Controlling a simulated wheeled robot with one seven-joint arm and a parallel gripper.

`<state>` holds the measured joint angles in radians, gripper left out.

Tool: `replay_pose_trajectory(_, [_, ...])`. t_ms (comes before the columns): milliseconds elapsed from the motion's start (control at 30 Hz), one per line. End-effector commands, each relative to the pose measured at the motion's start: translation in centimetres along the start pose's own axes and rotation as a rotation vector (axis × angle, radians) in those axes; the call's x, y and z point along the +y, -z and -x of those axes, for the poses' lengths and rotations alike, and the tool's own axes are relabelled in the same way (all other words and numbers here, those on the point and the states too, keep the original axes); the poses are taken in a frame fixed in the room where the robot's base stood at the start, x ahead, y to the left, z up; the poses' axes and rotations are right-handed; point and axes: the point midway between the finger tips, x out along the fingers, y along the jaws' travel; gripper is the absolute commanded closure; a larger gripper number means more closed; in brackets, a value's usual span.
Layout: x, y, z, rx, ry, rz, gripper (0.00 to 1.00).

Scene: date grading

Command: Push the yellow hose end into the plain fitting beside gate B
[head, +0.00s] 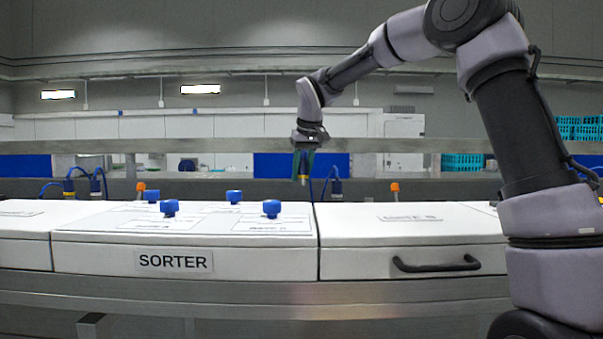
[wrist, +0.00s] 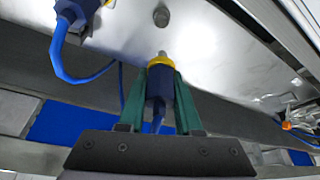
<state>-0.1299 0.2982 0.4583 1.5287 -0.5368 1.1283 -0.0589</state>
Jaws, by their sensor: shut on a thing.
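My gripper (head: 304,172) hangs behind the white sorter covers in the head view. Its green fingers are shut on the yellow hose end (wrist: 159,60), a blue body with a yellow collar and a metal tip. In the wrist view, the tip points towards a plain round fitting (wrist: 161,16) on the metal surface, with a visible gap between them. The gate lettering on the covers is too blurred to read surely. The fitting does not show clearly in the head view.
Another blue connector (wrist: 72,14) with a blue hose sits left of the fitting. Blue connectors (head: 97,185) and orange-topped parts (head: 394,188) stand behind the covers. Blue knobs (head: 271,208) rise from the sorter top (head: 90,228). A metal rail (head: 440,146) runs behind.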

Motion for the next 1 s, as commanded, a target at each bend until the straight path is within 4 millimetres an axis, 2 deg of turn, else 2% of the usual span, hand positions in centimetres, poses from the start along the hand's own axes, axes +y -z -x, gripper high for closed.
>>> replay_pose_trajectory(167, [0.3, 0.6, -0.4, 0.000, 0.000, 0.000, 1.00])
replay_pose_trajectory(533, [0.3, 0.5, -0.5, 0.000, 0.000, 0.000, 1.00])
replay_pose_trajectory(1000, [0.2, -0.4, -2.7, -0.001, 0.000, 0.001, 1.00])
